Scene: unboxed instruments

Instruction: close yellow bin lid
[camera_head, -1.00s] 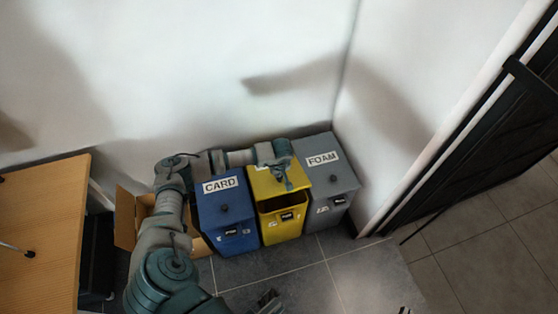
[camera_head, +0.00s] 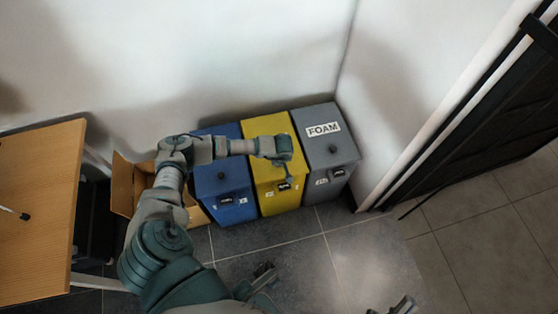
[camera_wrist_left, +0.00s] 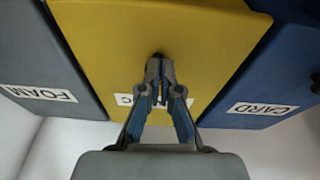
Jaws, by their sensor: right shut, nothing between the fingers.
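The yellow bin (camera_head: 262,127) stands between a blue and a grey bin in the head view. Its lid (camera_wrist_left: 110,55) looks flat and down, with no opening showing at the front. My left gripper (camera_head: 289,174) is over the front part of this lid. In the left wrist view, the left fingers (camera_wrist_left: 159,88) point at a dark knob (camera_wrist_left: 158,56) on the lid. They are close together, but contact with the knob or between the tips is unclear. They partly cover the lid's white label. My right gripper is shut and empty, low in the head view.
The blue bin (camera_head: 222,181) and grey FOAM bin (camera_head: 338,154) flank the yellow one, both lids down. A cardboard box (camera_head: 123,183) and wooden table (camera_head: 38,215) are left. A wall stands behind. Tiled floor (camera_head: 305,250) in front is mostly clear.

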